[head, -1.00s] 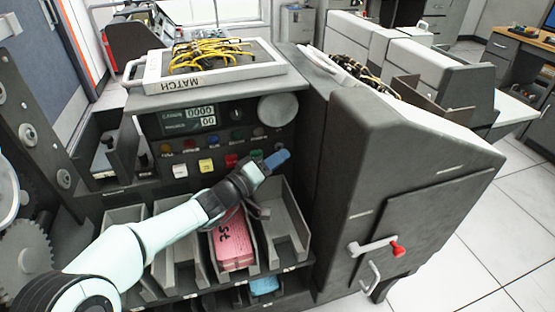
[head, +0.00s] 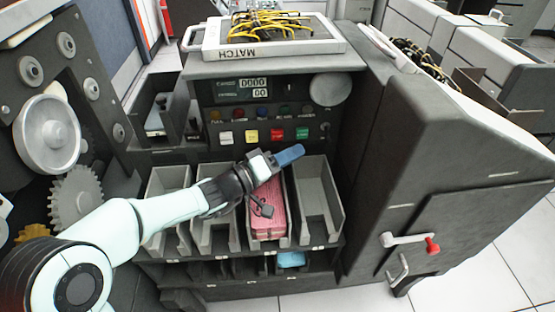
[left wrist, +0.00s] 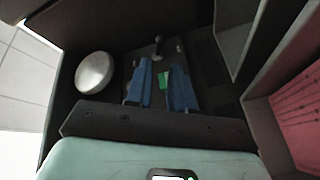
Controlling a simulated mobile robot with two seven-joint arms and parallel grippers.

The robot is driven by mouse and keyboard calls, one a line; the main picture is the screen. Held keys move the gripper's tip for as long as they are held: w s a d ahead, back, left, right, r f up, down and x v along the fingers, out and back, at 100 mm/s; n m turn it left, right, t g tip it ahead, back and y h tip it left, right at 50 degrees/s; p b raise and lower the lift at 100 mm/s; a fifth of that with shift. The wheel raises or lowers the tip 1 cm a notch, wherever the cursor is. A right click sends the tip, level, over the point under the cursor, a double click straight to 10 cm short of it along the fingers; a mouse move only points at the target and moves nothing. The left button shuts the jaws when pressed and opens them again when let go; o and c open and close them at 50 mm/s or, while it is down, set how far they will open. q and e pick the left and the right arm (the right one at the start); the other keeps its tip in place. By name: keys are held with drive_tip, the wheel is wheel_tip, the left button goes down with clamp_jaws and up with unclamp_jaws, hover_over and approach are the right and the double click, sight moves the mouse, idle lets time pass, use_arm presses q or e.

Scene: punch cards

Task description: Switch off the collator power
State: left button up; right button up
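The collator (head: 225,122) is a dark grey machine with a front control panel. The panel has two lit displays, a row of small coloured lamps, and white, yellow, red and green (head: 302,133) square buttons. A small toggle switch (head: 325,131) sits right of the green button; it also shows in the left wrist view (left wrist: 158,45). Its up or down position is too small to tell. My left gripper (head: 291,155) is in front of the panel, just below the green button. In the left wrist view its blue fingers (left wrist: 160,88) are apart and empty, with the green button between them.
Open card bins (head: 318,200) stand below the panel, one with pink cards (head: 268,210). A round silver knob (head: 330,88) is above the switch. A MATCH tray of yellow wires (head: 235,46) lies on top. A red-tipped lever (head: 405,240) juts from the right cabinet.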

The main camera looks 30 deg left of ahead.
use_arm(q)
drive_tip(key=shift+v, duration=2)
use_arm(e)
drive_tip(key=shift+w+a+r, duration=0.1)
drive_tip(key=shift+w+r, duration=0.15)
drive_tip(key=shift+w, duration=0.25)
